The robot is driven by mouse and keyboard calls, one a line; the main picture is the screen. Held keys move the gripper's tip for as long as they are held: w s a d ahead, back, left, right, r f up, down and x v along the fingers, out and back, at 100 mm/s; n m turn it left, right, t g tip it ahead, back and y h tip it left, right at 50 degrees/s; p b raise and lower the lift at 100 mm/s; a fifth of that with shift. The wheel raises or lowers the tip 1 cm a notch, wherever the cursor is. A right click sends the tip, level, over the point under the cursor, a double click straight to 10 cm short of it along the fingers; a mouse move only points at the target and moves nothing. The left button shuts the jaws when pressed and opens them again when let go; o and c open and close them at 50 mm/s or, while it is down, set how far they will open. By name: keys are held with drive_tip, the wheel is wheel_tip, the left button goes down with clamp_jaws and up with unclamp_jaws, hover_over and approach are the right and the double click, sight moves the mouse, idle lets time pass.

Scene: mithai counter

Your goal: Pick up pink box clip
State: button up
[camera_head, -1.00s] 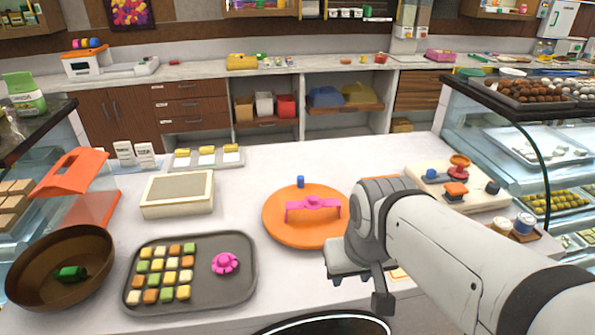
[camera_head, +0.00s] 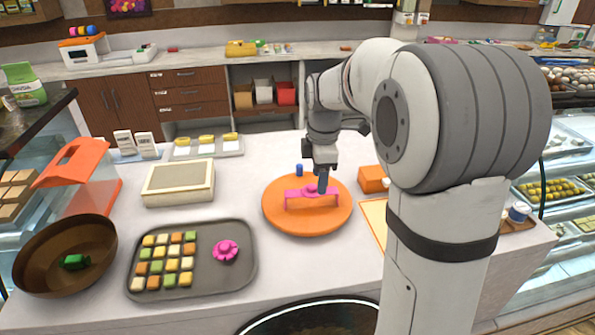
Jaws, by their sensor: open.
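A pink bar-shaped piece with a raised middle and bent-down ends (camera_head: 300,197), which looks like the box clip, lies across the round orange disc (camera_head: 325,222) on the white counter. My gripper (camera_head: 322,184) points down right over the middle of the pink piece, from its far side. It is open, and I cannot tell whether its fingers touch the pink piece. The finger overlaps and partly hides the middle of the piece. A second pink thing, flower-shaped (camera_head: 225,251), sits on the grey tray (camera_head: 218,283) at the left.
A small blue cylinder (camera_head: 299,170) stands just behind the disc. An orange block (camera_head: 371,181) is to its right, partly behind my arm. The tray holds several coloured cubes. A brown bowl (camera_head: 95,236) with a green item and a beige box (camera_head: 178,190) stand left.

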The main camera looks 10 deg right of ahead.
sight(312, 185)
drive_tip(key=w+n, duration=0.1)
drive_tip(key=w+f+n, duration=0.1)
drive_tip(key=w, duration=0.1)
drive_tip(key=w+f+n, duration=0.1)
drive_tip(key=w+n, duration=0.1)
drive_tip(key=shift+w+f+g, duration=0.1)
drive_tip(key=shift+f+g, duration=0.1)
drive_tip(key=shift+g, duration=0.1)
drive_tip(key=shift+w+f, duration=0.15)
drive_tip(key=shift+f, duration=0.05)
drive_tip(key=shift+n, duration=0.3)
drive_tip(key=f, duration=0.2)
drive_tip(key=f+p, duration=0.1)
drive_tip(key=f, duration=0.2)
drive_tip(key=f+p, duration=0.1)
drive_tip(key=f, duration=0.1)
drive_tip(key=shift+a+f, duration=0.3)
drive_tip(key=shift+c, duration=0.3)
drive_tip(key=c, duration=0.9)
